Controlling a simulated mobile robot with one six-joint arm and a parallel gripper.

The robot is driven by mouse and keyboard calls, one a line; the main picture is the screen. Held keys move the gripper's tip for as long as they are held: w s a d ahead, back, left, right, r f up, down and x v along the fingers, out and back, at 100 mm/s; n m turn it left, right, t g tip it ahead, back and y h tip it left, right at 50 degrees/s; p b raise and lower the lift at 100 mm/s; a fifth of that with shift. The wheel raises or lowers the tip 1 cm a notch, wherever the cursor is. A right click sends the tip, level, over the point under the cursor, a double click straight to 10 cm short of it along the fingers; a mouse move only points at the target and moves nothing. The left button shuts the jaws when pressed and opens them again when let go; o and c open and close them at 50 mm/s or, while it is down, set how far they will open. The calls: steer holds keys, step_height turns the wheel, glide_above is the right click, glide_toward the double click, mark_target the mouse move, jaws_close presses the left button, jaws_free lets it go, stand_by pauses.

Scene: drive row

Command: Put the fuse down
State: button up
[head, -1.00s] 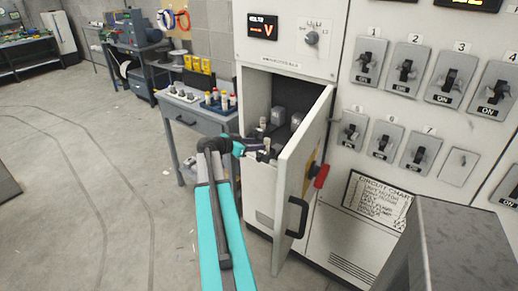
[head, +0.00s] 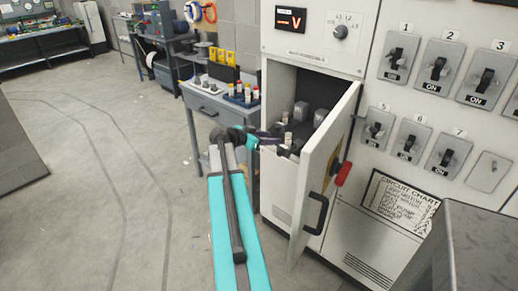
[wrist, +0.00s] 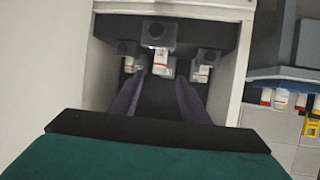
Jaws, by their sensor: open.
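My gripper (wrist: 162,98) is open in the wrist view, its two dark fingers reaching into the open fuse cabinet (wrist: 238,60). A white fuse with an orange band (wrist: 157,70) hangs below a black holder (wrist: 158,33), in line with the gap between the fingertips. I cannot tell whether the fingers touch it. Two similar fuses show behind, one at left (wrist: 129,65) and one at right (wrist: 201,74). In the head view my gripper (head: 276,143) is at the cabinet opening, left of the open door (head: 325,160); its fingertips are hard to make out.
A grey workbench (head: 205,108) stands left of the cabinet with a blue tray (head: 238,100) of several fuses. Switches (head: 435,68) line the panel. Floor at left is clear.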

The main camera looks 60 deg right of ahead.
steer(key=w+a+f+n+t+y, duration=0.1)
steer(key=w+a+f+n, duration=0.3)
steer(key=a+f, duration=0.45)
steer(key=w+a+f+n+t+y, duration=0.2)
steer(key=w+a+f, duration=0.3)
steer(key=a+f, duration=0.3)
steer(key=w+a+f+n+y, duration=0.1)
steer(key=a+f+n+y, duration=0.15)
steer(key=a+f, duration=0.65)
steer(key=w+a+f+n+y, duration=0.15)
steer(key=a+f+n, duration=0.25)
steer(key=a+f, duration=0.5)
steer(key=s+a+f+n+y, duration=0.1)
steer(key=s+a+f+n, duration=0.15)
steer(key=a, duration=0.65)
steer(key=s+a+f+n+y, duration=0.15)
steer(key=a+f, duration=0.25)
steer(key=a, duration=0.6)
steer(key=s+a+f+n+g+y, duration=0.1)
steer(key=s+a+f+n, duration=0.2)
steer(key=s+a, duration=0.4)
steer(key=s+a+f+n+g+y, duration=0.1)
steer(key=s+a+f+n, duration=0.2)
steer(key=s+a, duration=0.3)
steer(key=a+n, duration=0.1)
steer(key=a, duration=0.3)
steer(key=shift+s+a+g+y, duration=0.3)
steer(key=shift+s+a+y, duration=0.05)
steer(key=shift+s, duration=0.05)
steer(key=shift+c, duration=1.2)
